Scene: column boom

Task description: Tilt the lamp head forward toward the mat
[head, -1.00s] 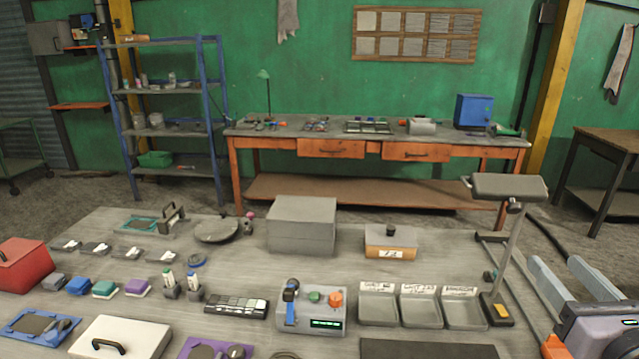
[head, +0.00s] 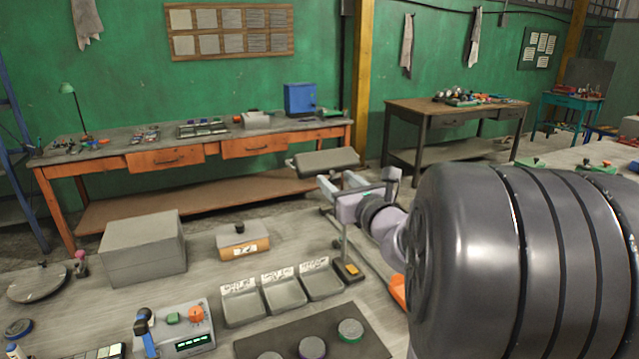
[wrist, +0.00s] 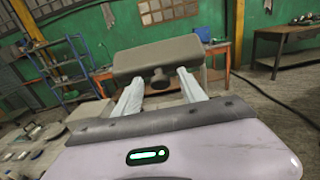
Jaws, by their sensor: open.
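The lamp's grey, flat, box-shaped head (head: 324,160) tops a post over a dark base (head: 348,270) with an orange switch. The head looks nearly level, slightly tilted. My gripper (head: 338,179) is open beside the lamp, just below and right of the head in the head view. In the wrist view the lamp head (wrist: 168,56) is straight in front, and a dark knob (wrist: 160,78) under it shows between the fingertips (wrist: 161,74). I cannot tell whether the fingers touch it. The dark mat (head: 255,342) lies at the front, left of my arm.
Three labelled trays (head: 283,291) stand left of the lamp base. My arm covers the right side.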

